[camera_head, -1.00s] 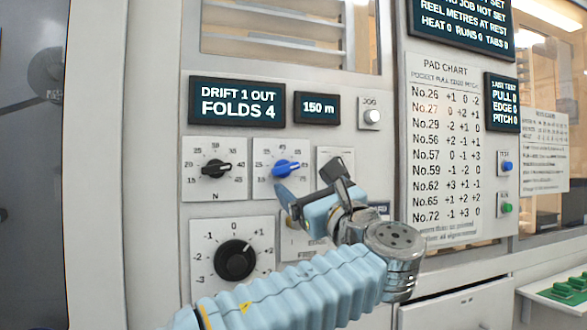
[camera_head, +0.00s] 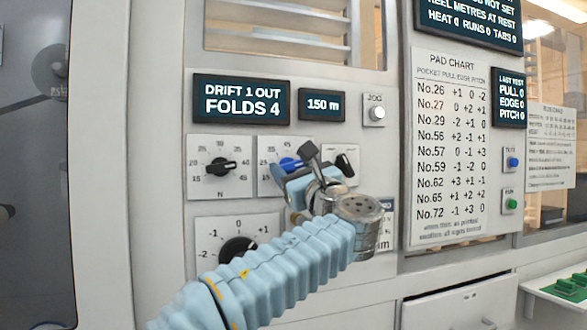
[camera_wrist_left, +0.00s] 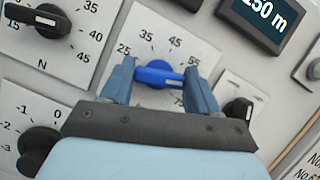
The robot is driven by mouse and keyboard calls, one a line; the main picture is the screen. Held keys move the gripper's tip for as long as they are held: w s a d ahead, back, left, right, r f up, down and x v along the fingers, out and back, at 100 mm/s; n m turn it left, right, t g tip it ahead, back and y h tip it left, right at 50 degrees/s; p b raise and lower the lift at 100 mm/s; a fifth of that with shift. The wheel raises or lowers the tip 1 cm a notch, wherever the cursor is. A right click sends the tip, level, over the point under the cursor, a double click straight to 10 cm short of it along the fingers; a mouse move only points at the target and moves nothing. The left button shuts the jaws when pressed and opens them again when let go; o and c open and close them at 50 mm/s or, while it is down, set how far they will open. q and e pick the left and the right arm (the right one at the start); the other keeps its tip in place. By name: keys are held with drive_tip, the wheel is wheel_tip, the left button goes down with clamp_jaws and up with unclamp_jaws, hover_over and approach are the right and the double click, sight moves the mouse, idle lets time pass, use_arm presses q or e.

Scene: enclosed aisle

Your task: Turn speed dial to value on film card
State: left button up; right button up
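A blue dial (camera_head: 290,164) with a printed number scale sits on a white plate on the panel; in the head view my gripper partly covers it. In the left wrist view the blue dial (camera_wrist_left: 158,74) lies between the two fingers, its white pointer line toward the right finger. My left gripper (camera_wrist_left: 160,84) is open, one finger on each side of the knob; I cannot tell whether they touch it. It also shows in the head view (camera_head: 288,174). The dial's name is hidden, and I cannot make out a film card. My right gripper is not in view.
A black dial (camera_head: 221,166) marked N is left of the blue dial, a black switch (camera_head: 346,163) right, and a larger black dial (camera_head: 238,250) below left. Above are displays reading "FOLDS 4" (camera_head: 242,100) and "150 m" (camera_head: 322,105). A pad chart (camera_head: 450,140) hangs right.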

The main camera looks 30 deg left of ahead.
use_arm(q)
drive_tip(key=c, duration=0.3)
drive_tip(key=shift+r+m+t+p, duration=0.15)
drive_tip(key=shift+m+t+p, duration=0.3)
drive_tip(key=shift+m, duration=0.35)
drive_tip(key=shift+c, duration=0.2)
drive_tip(key=shift+m, duration=0.4)
drive_tip(key=o, duration=1)
drive_tip(key=shift+o, duration=0.2)
drive_tip(key=shift+f, duration=0.2)
drive_tip(key=b+v, duration=0.2)
drive_tip(key=v, duration=1.2)
drive_tip(key=shift+s+r+b, duration=0.15)
drive_tip(key=shift+s+b, duration=0.05)
drive_tip(key=shift+b, duration=0.15)
